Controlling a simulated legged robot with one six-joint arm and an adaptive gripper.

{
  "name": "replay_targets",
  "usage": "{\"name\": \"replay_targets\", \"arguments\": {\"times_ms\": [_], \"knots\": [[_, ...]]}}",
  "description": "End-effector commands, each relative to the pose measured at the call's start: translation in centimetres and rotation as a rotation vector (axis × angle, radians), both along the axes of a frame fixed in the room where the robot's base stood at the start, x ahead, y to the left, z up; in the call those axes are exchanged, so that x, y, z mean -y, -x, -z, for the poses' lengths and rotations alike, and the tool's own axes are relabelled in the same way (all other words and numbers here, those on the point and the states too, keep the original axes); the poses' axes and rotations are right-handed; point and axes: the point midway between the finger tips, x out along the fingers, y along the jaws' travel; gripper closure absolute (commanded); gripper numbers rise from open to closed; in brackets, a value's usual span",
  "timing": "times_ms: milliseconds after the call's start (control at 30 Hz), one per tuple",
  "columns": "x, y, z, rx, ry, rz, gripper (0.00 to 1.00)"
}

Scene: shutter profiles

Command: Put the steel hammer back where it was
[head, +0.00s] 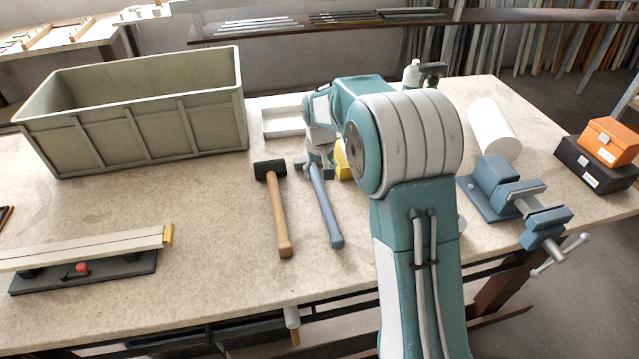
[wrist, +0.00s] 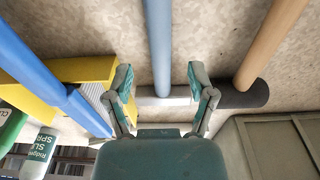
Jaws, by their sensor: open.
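The steel hammer lies on the bench in the head view, its blue-grey handle (head: 327,210) pointing toward the front edge. Its head is partly hidden by my gripper (head: 319,165). In the wrist view the blue handle (wrist: 158,40) runs down between the two fingers of my gripper (wrist: 159,78). The steel head (wrist: 163,98) lies crosswise just beyond the palm. The fingers stand apart on either side of the handle, with visible gaps. I cannot tell how high they are above the bench.
A black-headed mallet (head: 275,205) lies just left of the hammer. A yellow object (head: 343,161) is close on the right, partly hidden by my arm. A large grey-green crate (head: 140,125) stands behind left, a blue vise (head: 515,198) at right. The front bench middle is clear.

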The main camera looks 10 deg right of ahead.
Motion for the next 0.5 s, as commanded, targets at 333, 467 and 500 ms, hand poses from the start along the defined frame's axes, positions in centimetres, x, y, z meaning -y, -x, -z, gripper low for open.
{"name": "replay_targets", "arguments": {"times_ms": [333, 467, 500], "knots": [[-0.1, 0.5, -5.8, 0.001, 0.000, 0.000, 0.29], [-0.1, 0.7, -6.7, 0.003, 0.000, 0.000, 0.29], [-0.1, 1.0, -7.1, 0.007, 0.000, 0.000, 0.29]]}}
